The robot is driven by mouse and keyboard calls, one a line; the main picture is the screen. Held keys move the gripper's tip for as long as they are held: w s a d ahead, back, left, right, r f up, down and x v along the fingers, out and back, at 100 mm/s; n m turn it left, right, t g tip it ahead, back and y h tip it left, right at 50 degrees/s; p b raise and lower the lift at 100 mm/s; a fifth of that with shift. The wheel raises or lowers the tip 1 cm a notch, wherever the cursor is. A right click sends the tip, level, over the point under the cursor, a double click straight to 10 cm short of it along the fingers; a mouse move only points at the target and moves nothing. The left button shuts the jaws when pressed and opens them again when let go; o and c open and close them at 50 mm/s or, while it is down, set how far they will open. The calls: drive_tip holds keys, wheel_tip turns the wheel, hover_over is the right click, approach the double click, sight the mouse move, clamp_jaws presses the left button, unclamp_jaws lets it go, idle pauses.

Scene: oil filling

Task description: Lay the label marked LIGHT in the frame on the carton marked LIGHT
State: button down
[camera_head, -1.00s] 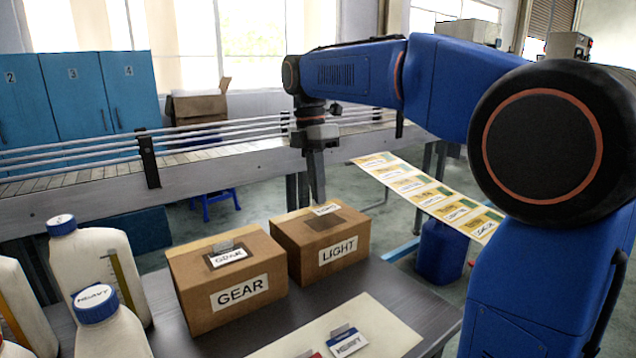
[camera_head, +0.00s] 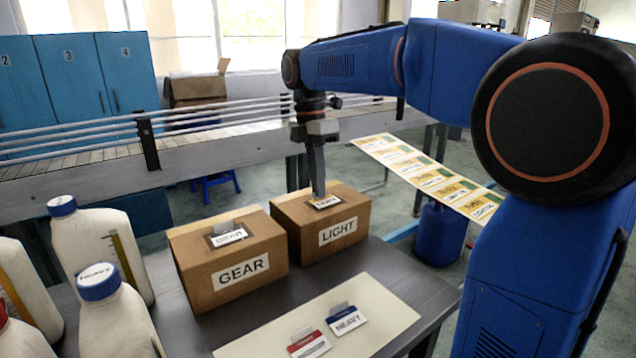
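The carton marked LIGHT (camera_head: 318,233) stands on the dark table, right of the carton marked GEAR. A dark frame (camera_head: 311,204) is on its top. A small white label (camera_head: 327,202) lies at or just above this frame; its lettering is too small to read, and I cannot tell if it is fully flat. My gripper (camera_head: 319,193) points straight down over the carton, its narrow fingers closed at the label's rear edge. The fingers hide the label's tab.
The GEAR carton (camera_head: 231,268) has a label (camera_head: 228,237) with a raised tab in its frame. A pale sheet (camera_head: 385,313) holds a red-edged label (camera_head: 309,343) and a blue-edged HEAVY label (camera_head: 346,319). White bottles (camera_head: 95,245) crowd the left. A conveyor (camera_head: 210,150) runs behind.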

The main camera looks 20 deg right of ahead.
drive_tip(key=c, duration=2.5)
unclamp_jaws()
drive_tip(key=o, duration=0.9)
drive_tip(key=shift+r, duration=3.95)
